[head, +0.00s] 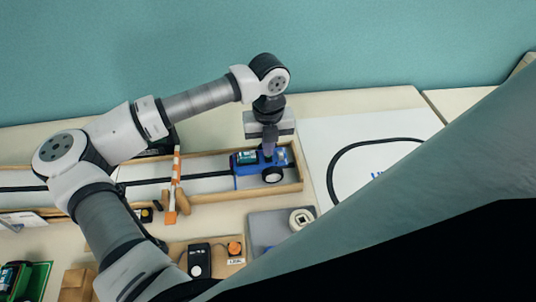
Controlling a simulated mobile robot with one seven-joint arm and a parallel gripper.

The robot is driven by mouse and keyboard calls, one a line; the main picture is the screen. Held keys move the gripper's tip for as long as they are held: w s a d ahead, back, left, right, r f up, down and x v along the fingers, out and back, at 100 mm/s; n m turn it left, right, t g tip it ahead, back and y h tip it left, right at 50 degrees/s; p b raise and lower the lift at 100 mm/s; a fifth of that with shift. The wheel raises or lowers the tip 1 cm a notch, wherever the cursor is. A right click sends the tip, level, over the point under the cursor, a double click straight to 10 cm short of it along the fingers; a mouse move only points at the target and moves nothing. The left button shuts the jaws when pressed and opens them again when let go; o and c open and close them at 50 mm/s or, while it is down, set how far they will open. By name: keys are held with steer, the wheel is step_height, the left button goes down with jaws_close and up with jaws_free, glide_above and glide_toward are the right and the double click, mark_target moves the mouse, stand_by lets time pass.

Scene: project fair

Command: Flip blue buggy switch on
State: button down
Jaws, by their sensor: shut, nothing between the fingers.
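The blue buggy (247,166) stands at the right end of a shallow wooden-walled track tray (299,165) in the head view. A black wheel with a white hub shows on its near side, and a green part shows on its top left. My gripper (269,155) points down over the right part of the buggy. It is shut and empty, with its fingertips at or just above the buggy's top. I cannot tell whether they touch it. The buggy's switch cannot be made out; the fingers may cover it.
An orange-and-white striped barrier (177,178) stands across the track. A white board with a black loop line (335,165) lies to the right. Nearer are a grey tray (263,222) with a white round part, a black box (199,256) and a green board (41,275). A teal wall is behind.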

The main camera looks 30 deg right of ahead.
steer(key=shift+f+b, duration=0.7)
steer(key=shift+f, duration=0.05)
steer(key=shift+r, duration=0.1)
steer(key=shift+r+p, duration=1.3)
steer(key=shift+r, duration=2.15)
